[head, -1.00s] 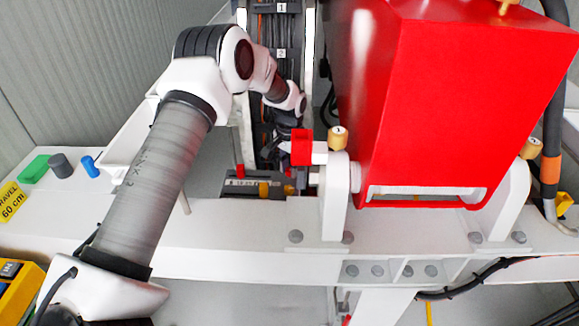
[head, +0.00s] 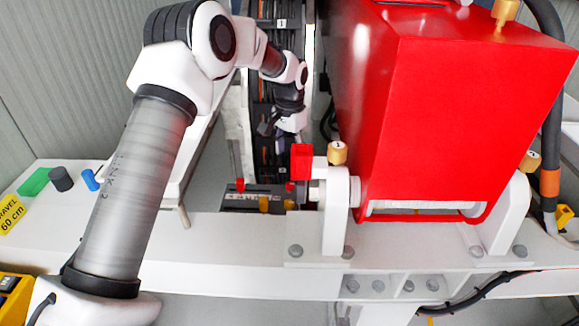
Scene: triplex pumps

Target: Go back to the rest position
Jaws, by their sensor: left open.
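My left arm comes in from the left and bends over at the top. Its gripper (head: 268,128) shows small and dark above the narrow black channel, left of the big red housing (head: 455,110). The gripper is open, and I see nothing between its fingers. It hangs clear above the grey block (head: 252,199) with red and yellow parts at the channel's near end. My right gripper is not in view.
A white beam (head: 240,240) crosses the front. Brass knob 1 (head: 337,153) and a red block (head: 301,161) sit beside the housing. A green block (head: 34,182), grey cylinder (head: 61,179) and blue cylinder (head: 90,180) rest at left. A dark cable (head: 480,290) hangs at lower right.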

